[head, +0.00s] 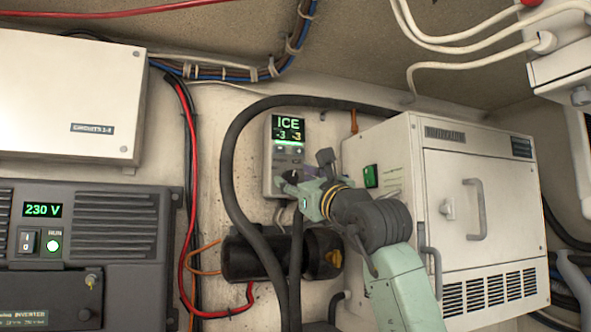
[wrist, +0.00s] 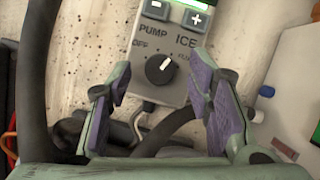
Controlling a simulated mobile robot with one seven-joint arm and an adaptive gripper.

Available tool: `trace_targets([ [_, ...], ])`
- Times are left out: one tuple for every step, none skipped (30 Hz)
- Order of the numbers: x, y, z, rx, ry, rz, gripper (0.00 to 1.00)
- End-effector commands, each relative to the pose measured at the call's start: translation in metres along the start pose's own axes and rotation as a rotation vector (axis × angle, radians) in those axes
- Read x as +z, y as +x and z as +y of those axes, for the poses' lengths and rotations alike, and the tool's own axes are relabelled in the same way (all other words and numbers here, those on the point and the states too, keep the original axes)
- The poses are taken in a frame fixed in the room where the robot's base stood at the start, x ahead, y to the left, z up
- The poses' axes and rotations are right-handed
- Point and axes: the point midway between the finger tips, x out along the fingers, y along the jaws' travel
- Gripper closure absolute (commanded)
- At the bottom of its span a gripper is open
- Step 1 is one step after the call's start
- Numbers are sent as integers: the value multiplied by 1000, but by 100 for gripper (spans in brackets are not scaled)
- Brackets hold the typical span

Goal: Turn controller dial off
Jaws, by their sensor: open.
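The grey controller (head: 283,133) is mounted on the wall. Its screen reads ICE in green, with smaller -3 figures below. In the wrist view, its black round dial (wrist: 158,74) sits below the labels OFF, PUMP and ICE; another label at right is partly covered. The dial's white pointer line is tilted up and right, toward ICE. My gripper (head: 307,171) is in front of the controller's lower part, hiding the dial in the head view. In the wrist view my gripper (wrist: 160,85) is open, with purple-padded fingers on either side of the dial, apart from it.
A white cabinet (head: 485,170) with a handle stands close at right. A thick dark hose (head: 229,150) loops around the controller. A black cylinder (head: 240,258) lies below it. An inverter (head: 115,225) showing 230 V and a white circuits box (head: 70,90) are at left.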

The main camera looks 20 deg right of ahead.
Motion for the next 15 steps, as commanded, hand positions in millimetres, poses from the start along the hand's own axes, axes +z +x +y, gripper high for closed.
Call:
trace_targets([
  [1,5,0,0,1,0,53],
  [1,6,0,0,1,0,53],
  [0,8,0,0,1,0,53],
  [0,8,0,0,0,0,53],
  [0,9,0,0,0,0,53],
  [0,9,0,0,0,0,53],
  [-1,9,0,0,0,0,53],
  [-1,9,0,0,0,0,53],
  [-1,9,0,0,0,0,53],
  [-1,9,0,0,0,0,53],
  [-1,9,0,0,0,0,53],
  [-1,9,0,0,0,0,54],
  [-1,9,0,0,0,0,56],
  [-1,9,0,0,0,0,58],
  [-1,9,0,0,0,0,60],
])
